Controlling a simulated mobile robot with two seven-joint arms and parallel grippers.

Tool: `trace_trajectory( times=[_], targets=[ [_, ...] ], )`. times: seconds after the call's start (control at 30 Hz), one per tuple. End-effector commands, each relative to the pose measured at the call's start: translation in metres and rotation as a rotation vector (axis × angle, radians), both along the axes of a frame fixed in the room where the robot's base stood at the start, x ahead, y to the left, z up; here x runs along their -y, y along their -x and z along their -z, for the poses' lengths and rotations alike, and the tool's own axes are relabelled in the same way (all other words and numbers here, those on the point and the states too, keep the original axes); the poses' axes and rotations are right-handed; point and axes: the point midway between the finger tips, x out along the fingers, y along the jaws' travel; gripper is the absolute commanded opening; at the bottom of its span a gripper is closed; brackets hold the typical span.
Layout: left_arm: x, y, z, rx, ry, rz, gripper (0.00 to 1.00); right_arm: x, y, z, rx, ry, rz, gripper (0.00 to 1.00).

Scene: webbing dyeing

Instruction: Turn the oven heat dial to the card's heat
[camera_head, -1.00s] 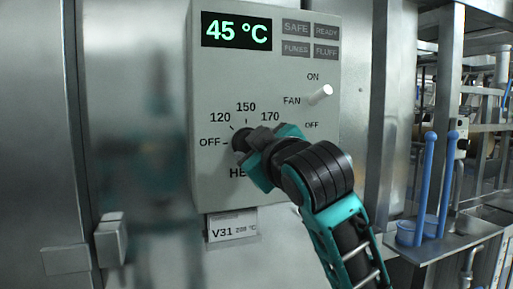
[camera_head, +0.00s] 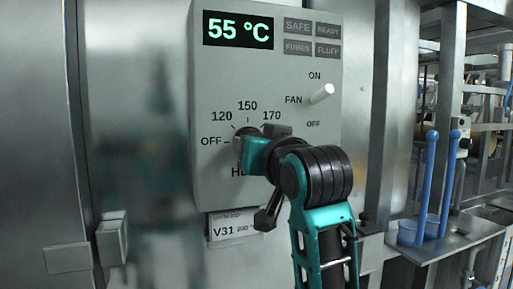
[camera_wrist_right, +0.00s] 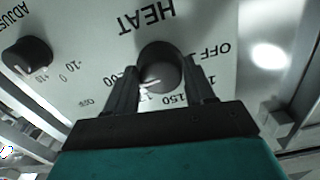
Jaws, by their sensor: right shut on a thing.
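The black heat dial (camera_wrist_right: 162,62) sits on the grey oven control panel (camera_head: 210,80). My right gripper (camera_wrist_right: 160,80) is shut on the dial, one finger on each side. In the head view the gripper (camera_head: 254,150) hides most of the dial, the HEAT label and the higher scale numbers. In the wrist view, which is upside down, the dial's white mark points to the lower left, past 150 and towards the partly hidden 200 side. The card (camera_head: 235,226) below the panel reads V31 and seems to show 200, small and partly covered. My left gripper is out of view.
The display (camera_head: 238,30) reads 55 °C. The white fan switch (camera_head: 321,94) is right of the dial. Another black dial, the adjust dial (camera_wrist_right: 27,58), shows in the wrist view. Blue-handled tools (camera_head: 428,185) stand on a metal shelf at the right.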

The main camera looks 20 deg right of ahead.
Motion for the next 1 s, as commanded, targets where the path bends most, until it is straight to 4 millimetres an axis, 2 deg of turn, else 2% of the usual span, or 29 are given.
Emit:
trace_trajectory(
  times=[0.23, 0.7, 0.73, 1.0],
  targets=[
    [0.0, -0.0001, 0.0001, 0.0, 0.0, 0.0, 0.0, -0.0003, -0.0002, 0.0009, -0.004, -0.068, 0.0, 0.23],
    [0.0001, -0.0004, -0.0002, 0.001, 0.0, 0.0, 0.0, -0.0003, -0.0001, 0.0007, -0.005, -0.082, 0.0, 0.23],
    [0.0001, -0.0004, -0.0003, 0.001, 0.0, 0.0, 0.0, -0.0003, -0.0001, 0.0007, -0.005, -0.082, 0.0, 0.55],
    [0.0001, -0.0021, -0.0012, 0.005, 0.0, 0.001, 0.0, -0.0003, -0.0001, 0.0003, -0.004, -0.08, 0.0, 0.79]
  ],
)
